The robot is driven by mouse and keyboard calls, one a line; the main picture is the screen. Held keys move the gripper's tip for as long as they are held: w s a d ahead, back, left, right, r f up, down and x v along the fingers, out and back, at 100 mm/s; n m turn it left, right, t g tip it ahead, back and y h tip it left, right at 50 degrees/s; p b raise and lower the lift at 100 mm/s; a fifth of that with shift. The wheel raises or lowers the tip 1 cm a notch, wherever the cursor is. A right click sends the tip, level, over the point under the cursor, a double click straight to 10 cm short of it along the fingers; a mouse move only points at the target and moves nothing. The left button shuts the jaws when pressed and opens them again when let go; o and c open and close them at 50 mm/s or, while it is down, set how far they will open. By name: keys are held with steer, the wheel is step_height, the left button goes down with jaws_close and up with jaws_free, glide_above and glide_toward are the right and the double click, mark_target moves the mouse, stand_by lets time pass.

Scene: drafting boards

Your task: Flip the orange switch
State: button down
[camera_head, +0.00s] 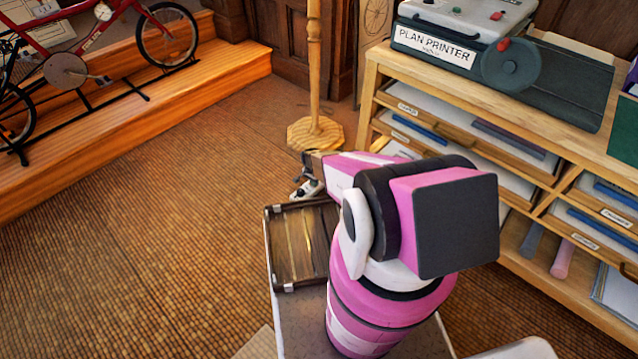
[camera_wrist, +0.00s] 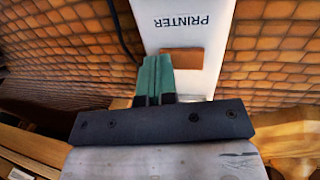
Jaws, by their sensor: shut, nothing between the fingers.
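The orange switch (camera_wrist: 194,60) is a flat rectangular block on a white panel (camera_wrist: 190,22) marked PRINTER in the wrist view. My gripper's teal fingers (camera_wrist: 157,62) are shut together with nothing between them. Their tips are at the lower left edge of the switch in that picture and hide a bit of it. I cannot tell whether they touch it. In the head view, my gripper (camera_head: 307,160) points down near the floor, beyond my arm. The switch cannot be made out there.
A wooden stand base (camera_head: 316,134) with a post is just behind the gripper. A drawer cabinet (camera_head: 462,135) with a plan printer (camera_head: 462,40) stands at the right. A black cable (camera_wrist: 124,38) runs left of the panel. Woven floor (camera_head: 170,200) is clear at the left.

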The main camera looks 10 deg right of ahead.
steer(key=shift+r, duration=3.5)
steer(key=s+r+n, duration=0.3)
steer(key=s+r, duration=0.4)
steer(key=r, duration=0.7)
steer(key=s+r+n+t, duration=0.1)
steer(key=s+r+n, duration=0.3)
steer(key=r, duration=1.1)
steer(key=s+r+n+y, duration=0.1)
steer(key=s+r+n, duration=0.2)
steer(key=s+r, duration=0.7)
step_height(320, 180, up, 4)
steer(key=shift+s+r+n+t, duration=0.2)
steer(key=shift+s+n+t, duration=0.1)
steer(key=shift+n+t, duration=0.1)
steer(key=shift+d, duration=0.2)
